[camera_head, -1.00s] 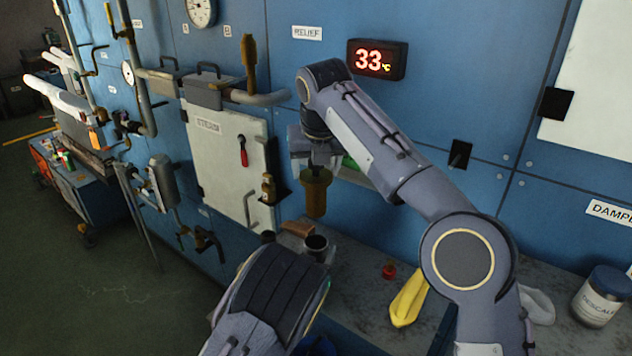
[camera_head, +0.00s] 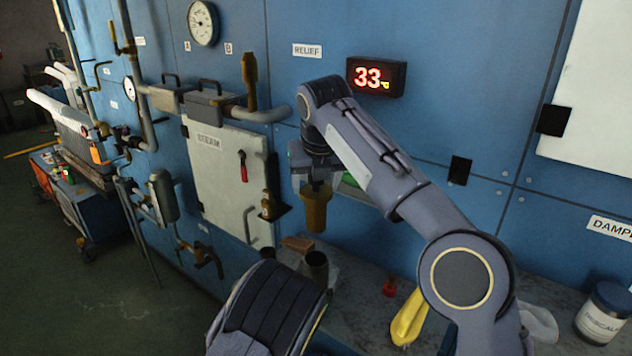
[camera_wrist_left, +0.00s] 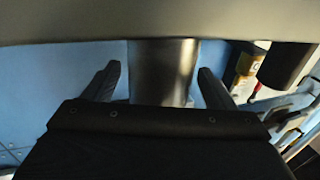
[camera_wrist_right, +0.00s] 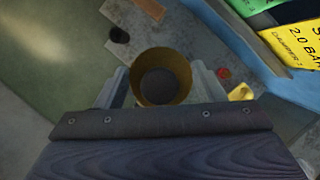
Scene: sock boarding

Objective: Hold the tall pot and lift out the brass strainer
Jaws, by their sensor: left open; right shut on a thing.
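The brass strainer (camera_head: 315,208) hangs upright from my right gripper (camera_head: 316,178), in the air above the bench. In the right wrist view the strainer (camera_wrist_right: 138,88) is a round brass cup with a dark inside, between the fingers of my right gripper (camera_wrist_right: 160,82). The tall pot (camera_head: 316,267) is a dark metal cylinder on the bench, below the strainer and clear of it. In the left wrist view the pot (camera_wrist_left: 163,70) stands between the spread fingers of my left gripper (camera_wrist_left: 158,82), with gaps on both sides.
A wooden block (camera_head: 297,243) lies behind the pot. The blue wall with pipes and valves is close behind.

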